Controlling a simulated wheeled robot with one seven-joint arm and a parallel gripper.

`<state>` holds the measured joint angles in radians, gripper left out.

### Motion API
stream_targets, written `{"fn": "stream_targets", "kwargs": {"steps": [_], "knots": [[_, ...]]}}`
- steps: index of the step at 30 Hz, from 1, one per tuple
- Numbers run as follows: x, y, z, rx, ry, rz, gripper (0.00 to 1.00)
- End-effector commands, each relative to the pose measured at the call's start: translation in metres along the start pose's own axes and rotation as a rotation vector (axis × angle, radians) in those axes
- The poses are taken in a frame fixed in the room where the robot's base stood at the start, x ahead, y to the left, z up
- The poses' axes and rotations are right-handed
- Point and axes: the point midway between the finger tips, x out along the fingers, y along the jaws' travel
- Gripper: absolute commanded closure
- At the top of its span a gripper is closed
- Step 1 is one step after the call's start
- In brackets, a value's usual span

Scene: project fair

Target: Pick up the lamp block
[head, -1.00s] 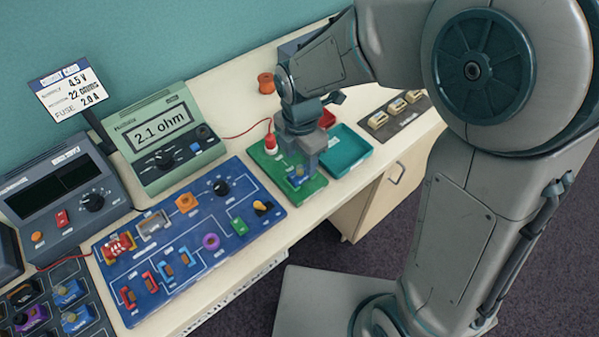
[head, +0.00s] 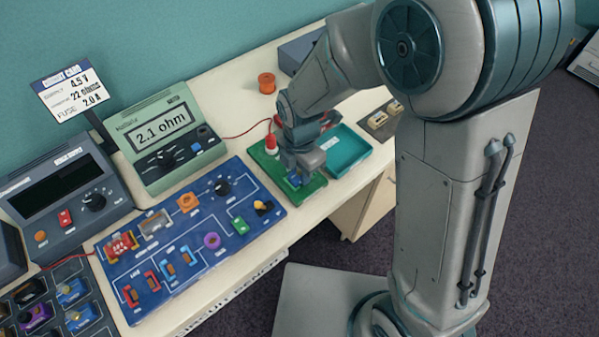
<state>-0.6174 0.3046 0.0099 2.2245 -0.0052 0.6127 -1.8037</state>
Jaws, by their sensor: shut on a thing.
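My gripper (head: 298,168) points down over the green board (head: 315,187) and is shut on a small blue block, the lamp block (head: 294,181), near the board's front. The fingers hide much of the block. I cannot tell whether it still touches the board. Similar blue blocks with yellow domes, like lamp blocks, sit in the dark tray (head: 50,272) at the lower left: one blue block (head: 70,291) and another just in front of it (head: 80,318).
A red-capped white post (head: 271,145) stands on the green board. A teal tray (head: 348,150) lies just right of it. The blue circuit board (head: 150,238) with several parts lies left. A green meter (head: 158,135) reading 2.1 ohm and an orange spool (head: 266,83) stand behind.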

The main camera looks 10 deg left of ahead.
Motion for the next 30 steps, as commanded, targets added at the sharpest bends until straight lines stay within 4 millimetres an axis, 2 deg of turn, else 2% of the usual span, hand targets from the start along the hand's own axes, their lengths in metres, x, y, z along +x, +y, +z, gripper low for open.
{"fn": "stream_targets", "kwargs": {"steps": [11, 17, 30], "knots": [[-0.009, 0.001, 0.0, 0.0, 0.0, 0.002, 1.0], [-0.04, 0.001, 0.001, 0.002, -0.002, 0.007, 1.0], [-0.095, -0.07, 0.061, 0.004, -0.002, 0.003, 1.0]]}}
